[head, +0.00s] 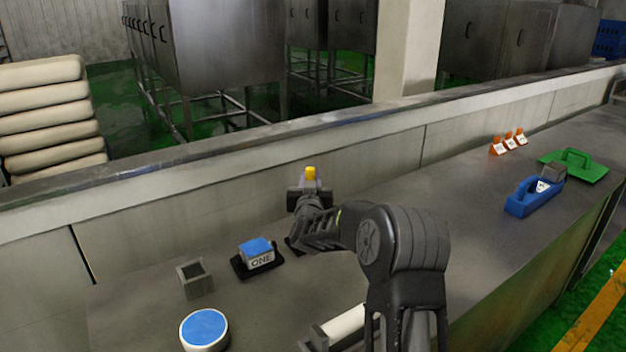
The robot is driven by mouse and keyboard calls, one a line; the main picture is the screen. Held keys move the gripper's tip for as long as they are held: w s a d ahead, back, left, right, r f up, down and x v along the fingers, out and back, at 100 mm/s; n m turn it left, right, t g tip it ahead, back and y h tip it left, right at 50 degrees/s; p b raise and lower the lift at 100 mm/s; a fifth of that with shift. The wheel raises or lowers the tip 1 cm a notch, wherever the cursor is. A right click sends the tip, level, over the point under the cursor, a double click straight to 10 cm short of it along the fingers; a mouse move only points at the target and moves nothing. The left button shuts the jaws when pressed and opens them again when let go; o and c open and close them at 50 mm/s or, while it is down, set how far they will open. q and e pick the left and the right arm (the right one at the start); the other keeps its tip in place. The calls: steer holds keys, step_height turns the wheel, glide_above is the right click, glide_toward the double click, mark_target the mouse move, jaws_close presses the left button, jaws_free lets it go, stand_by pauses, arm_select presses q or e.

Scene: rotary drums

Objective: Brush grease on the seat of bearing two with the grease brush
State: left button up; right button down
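My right arm comes in from the bottom right, and its gripper (309,192) is over the bench near the back wall. It looks shut on an upright yellow-topped piece (311,173), which appears to be the grease brush; its lower end is hidden. A block marked ONE with a blue top (257,254) sits on a black base left of the gripper. Part of another black base (294,246) shows below the gripper; bearing two's label and seat are hidden by my arm. A round white tin with a blue top (205,328) stands at the front left. My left gripper is not in view.
A grey square holder with a dark top (196,278) stands near the tin. A white roller (345,324) lies partly behind my arm. A low wall backs the bench.

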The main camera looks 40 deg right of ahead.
steer(key=shift+f, duration=0.15)
steer(key=shift+w+d, duration=0.1)
steer(key=shift+w, duration=0.7)
steer(key=d, duration=0.2)
steer(key=b, duration=0.1)
steer(key=shift+s+d+r, duration=0.15)
steer(key=shift+d+r, duration=0.1)
steer(key=shift+d, duration=0.15)
